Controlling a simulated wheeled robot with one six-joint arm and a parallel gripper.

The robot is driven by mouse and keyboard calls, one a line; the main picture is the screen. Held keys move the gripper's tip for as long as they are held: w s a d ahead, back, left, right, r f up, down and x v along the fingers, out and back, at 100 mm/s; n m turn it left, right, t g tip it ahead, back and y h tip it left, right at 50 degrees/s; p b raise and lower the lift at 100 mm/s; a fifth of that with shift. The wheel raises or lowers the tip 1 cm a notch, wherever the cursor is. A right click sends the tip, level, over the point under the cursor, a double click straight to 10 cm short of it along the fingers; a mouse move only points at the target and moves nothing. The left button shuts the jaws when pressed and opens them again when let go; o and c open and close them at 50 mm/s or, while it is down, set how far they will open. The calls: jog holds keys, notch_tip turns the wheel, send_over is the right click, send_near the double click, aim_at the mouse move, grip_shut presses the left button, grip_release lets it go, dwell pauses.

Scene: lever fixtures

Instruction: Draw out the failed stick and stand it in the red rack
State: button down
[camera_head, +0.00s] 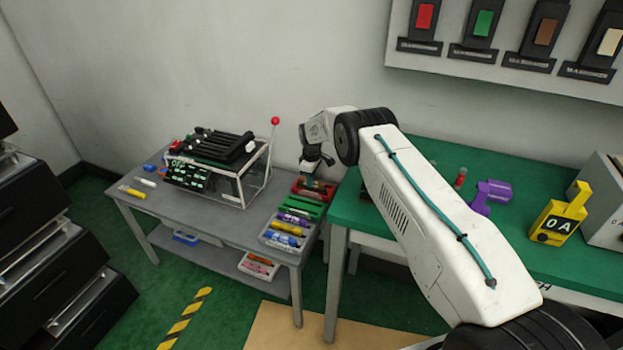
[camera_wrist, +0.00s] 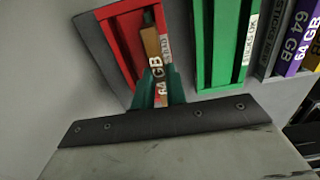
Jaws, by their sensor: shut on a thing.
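The red rack (camera_head: 299,187) stands at the right end of the grey table, and it shows at the top of the wrist view (camera_wrist: 121,50). My gripper (camera_head: 317,178) is over it, pointing down. In the wrist view my green fingertips (camera_wrist: 160,88) are shut on an orange-brown stick (camera_wrist: 152,47) labelled 64 GB. The stick lies across the red rack's slot in that view; I cannot tell if its end is seated. The black stick holder (camera_head: 225,165) in a clear-sided case, with an OFF sign, stands further left. A red-knobbed lever (camera_head: 275,121) rises beside it.
A green rack (camera_head: 302,207) adjoins the red one, also in the wrist view (camera_wrist: 218,45). A grey tray of coloured sticks (camera_head: 285,236) is in front. Loose sticks (camera_head: 132,191) lie at the table's left. The green bench (camera_head: 400,235) is close on the right.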

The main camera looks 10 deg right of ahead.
jog(key=shift+f, duration=1)
jog(key=c, duration=1.3)
grip_release()
jog(key=shift+c, duration=0.2)
jog(key=shift+r, duration=0.15)
notch_tip(320, 180, up, 8)
jog(key=shift+f, duration=0.2)
